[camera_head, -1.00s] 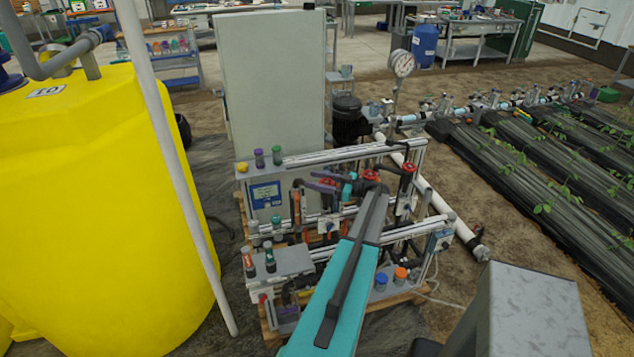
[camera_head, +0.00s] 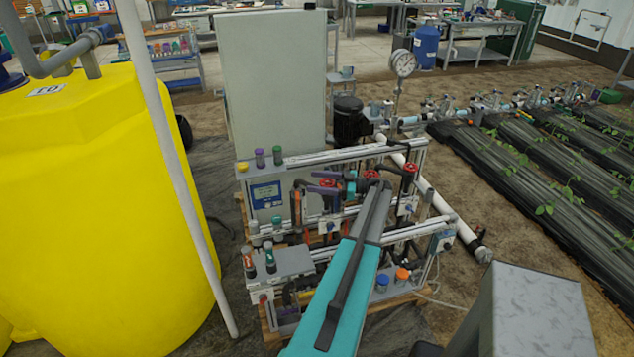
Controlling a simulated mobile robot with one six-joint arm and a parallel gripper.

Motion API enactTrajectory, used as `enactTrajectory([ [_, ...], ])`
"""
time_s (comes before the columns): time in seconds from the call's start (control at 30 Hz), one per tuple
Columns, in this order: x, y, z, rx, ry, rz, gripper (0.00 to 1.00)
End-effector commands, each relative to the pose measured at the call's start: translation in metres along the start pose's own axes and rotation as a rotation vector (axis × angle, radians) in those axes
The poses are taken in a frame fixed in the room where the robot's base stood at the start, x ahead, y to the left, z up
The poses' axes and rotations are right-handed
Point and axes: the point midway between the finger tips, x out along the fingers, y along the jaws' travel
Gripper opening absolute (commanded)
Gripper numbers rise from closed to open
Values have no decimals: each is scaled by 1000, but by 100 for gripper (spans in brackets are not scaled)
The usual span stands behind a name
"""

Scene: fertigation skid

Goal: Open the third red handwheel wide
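Three red handwheels sit in a row on the skid: a left one (camera_head: 328,183), a middle one (camera_head: 370,174) and a right one (camera_head: 409,168). My teal and grey arm reaches up from the bottom, and its dark wrist bends left in front of the middle wheel, partly hiding it. My gripper (camera_head: 323,182) points left, with two purple fingers apart, one above and one below the left wheel in the picture. Whether they touch its rim is too small to tell. The right wheel stands clear of the gripper, just right of my wrist.
A pale cabinet (camera_head: 272,80) stands behind the skid, with a pressure gauge (camera_head: 402,63) on a post to its right. A yellow tank (camera_head: 95,210) and a slanted white pipe (camera_head: 175,160) stand at the left. White rails (camera_head: 345,153) run close behind the wheels.

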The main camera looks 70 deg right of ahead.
Motion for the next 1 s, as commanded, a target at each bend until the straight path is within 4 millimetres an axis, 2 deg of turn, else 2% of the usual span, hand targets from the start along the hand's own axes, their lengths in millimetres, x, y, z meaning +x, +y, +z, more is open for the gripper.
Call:
enactTrajectory([
  [0.47,2,0,-7,-3,2,0,66],
  [0.77,2,-1,-33,-4,1,-1,66],
  [1.0,-2,-22,-36,-1,1,0,66],
])
